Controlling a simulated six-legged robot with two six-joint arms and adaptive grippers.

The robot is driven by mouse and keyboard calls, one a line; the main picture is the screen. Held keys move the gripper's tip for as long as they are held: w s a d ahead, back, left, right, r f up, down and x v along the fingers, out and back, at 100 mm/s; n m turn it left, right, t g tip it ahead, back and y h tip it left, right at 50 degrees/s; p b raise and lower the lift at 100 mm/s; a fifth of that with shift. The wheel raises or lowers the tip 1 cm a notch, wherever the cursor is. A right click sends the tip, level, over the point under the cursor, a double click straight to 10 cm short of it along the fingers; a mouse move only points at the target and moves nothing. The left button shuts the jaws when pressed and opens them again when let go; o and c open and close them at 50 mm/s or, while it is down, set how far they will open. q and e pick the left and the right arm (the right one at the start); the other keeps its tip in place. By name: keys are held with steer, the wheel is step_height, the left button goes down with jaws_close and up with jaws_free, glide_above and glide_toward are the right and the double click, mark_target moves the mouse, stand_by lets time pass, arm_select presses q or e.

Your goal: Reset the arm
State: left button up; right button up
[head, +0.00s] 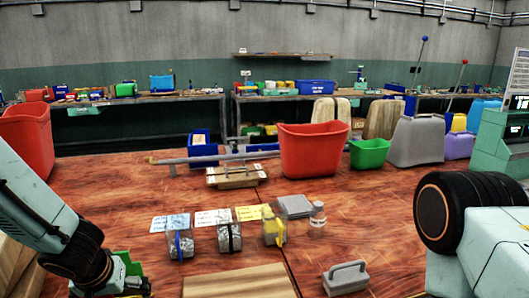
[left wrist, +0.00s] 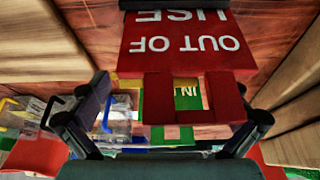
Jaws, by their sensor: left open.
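My left arm (head: 40,205) comes in from the left in the head view and bends down to the table. Its gripper is mostly cut off at the bottom edge. In the left wrist view my left gripper (left wrist: 165,110) is open, with its two fingers wide apart. Between and beyond them is a red sign (left wrist: 185,58) with upside-down white letters reading "OUT OF USE". Red and green pieces show below the sign. Contact with the fingers cannot be told. My right arm (head: 475,215) shows at the right edge; its gripper is out of sight.
Clear containers (head: 180,243) with labels stand mid-table, with a grey handled block (head: 345,277) to their right. Another red bin (head: 28,137) is at left.

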arm_select(q)
step_height(320, 180, up, 3)
steer(key=p, duration=0.2)
steer(key=shift+s+r+p, duration=0.1)
steer(key=shift+s+p, duration=0.05)
steer(key=shift+p, duration=0.15)
steer(key=shift+d+r, duration=0.1)
steer(key=shift+r, duration=0.45)
